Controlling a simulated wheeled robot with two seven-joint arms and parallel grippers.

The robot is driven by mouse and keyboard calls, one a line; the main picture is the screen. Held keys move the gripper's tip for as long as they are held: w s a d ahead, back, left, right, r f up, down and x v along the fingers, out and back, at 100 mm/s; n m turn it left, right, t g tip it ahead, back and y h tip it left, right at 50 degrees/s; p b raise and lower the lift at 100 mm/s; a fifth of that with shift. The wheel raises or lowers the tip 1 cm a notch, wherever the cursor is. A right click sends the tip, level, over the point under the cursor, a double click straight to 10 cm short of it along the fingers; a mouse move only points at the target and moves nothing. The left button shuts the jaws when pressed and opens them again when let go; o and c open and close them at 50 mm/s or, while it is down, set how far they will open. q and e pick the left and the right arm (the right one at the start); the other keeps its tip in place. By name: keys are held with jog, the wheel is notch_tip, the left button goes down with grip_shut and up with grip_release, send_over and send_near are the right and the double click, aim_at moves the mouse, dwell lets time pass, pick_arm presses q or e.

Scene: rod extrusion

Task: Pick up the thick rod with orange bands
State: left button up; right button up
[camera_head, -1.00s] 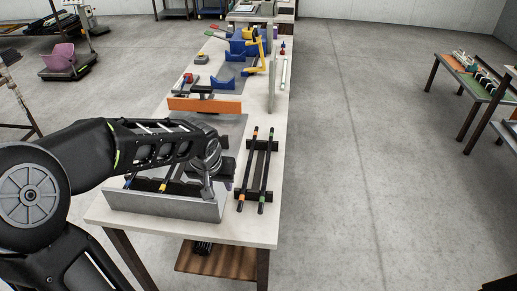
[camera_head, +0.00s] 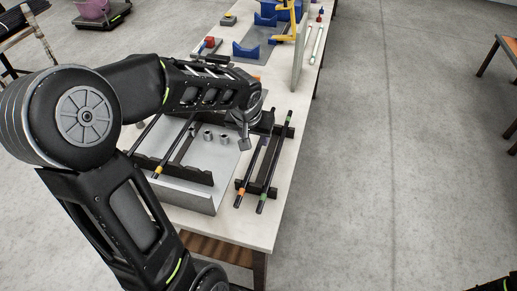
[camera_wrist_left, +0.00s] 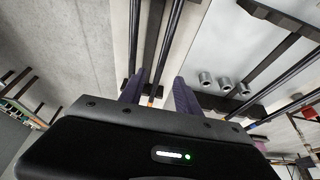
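The black rod with orange bands (camera_head: 247,181) lies on a dark rack near the right edge of the table, its near end marked orange. A rod with green bands (camera_head: 276,160) lies beside it on the right. My left gripper (camera_head: 257,144) is over the far part of the orange-banded rod and hides some of it. In the left wrist view, the fingers of my left gripper (camera_wrist_left: 159,92) are open, with the orange-banded rod (camera_wrist_left: 163,50) running through the gap between them. I cannot tell whether they touch it.
A grey metal tray (camera_head: 190,195) left of the rack holds a rod with a yellow band (camera_head: 170,150) and small metal cylinders (camera_head: 208,135). Blue holders (camera_head: 245,51) and a yellow tool (camera_head: 287,37) stand farther back.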

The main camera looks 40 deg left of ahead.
aim_at(258, 148)
pick_arm(q)
jog(key=shift+x, duration=1.05)
jog(key=x, duration=0.5)
jog(key=shift+a+f+p, duration=0.1)
jog(key=shift+a+p, duration=0.1)
jog(key=shift+p, duration=0.2)
jog(key=shift+c, duration=0.2)
grip_shut()
